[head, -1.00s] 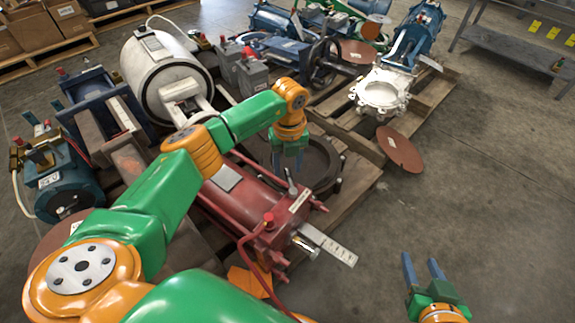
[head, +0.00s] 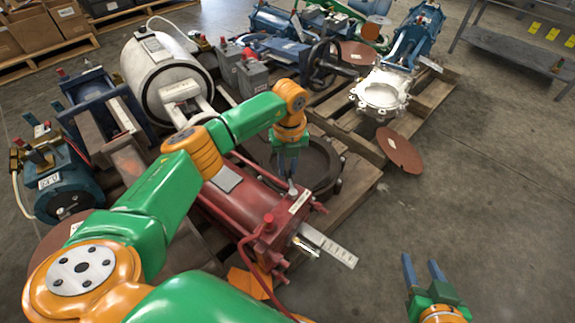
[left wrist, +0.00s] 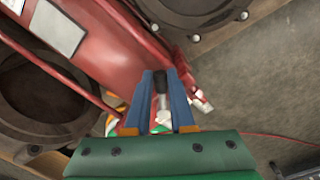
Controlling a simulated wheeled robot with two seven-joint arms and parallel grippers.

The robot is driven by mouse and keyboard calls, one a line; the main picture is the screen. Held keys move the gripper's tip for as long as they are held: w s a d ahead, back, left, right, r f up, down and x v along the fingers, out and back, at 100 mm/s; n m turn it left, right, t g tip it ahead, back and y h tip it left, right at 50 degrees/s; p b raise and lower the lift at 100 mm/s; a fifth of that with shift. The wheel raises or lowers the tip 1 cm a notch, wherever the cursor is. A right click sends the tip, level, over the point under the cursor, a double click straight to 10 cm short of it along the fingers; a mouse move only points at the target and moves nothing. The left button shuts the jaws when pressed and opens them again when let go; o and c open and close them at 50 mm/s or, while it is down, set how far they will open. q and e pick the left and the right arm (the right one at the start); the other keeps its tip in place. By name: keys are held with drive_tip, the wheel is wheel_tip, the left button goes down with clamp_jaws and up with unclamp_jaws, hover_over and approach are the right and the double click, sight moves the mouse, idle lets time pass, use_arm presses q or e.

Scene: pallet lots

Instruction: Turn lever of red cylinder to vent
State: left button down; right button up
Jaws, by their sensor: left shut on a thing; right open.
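The red cylinder (head: 238,205) lies on a wooden pallet below my left forearm. Its body also fills the upper left of the left wrist view (left wrist: 108,42). A small grey lever (head: 292,188) stands up from the cylinder's end block, beside a pale label. My left gripper (head: 287,172) points down at the lever and is shut on it. In the left wrist view the dark lever (left wrist: 160,88) sits between the two blue fingers. Its vent marking cannot be read. My right gripper (head: 425,270) is open and empty over the floor at the lower right.
A red knob (head: 268,219) and a ruler-like plate (head: 328,246) stick out near the cylinder's end. A dark round ring (head: 315,165) lies just behind. A white drum (head: 165,78) and a blue valve (head: 413,45) stand further back.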

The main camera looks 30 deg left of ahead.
idle(0.9)
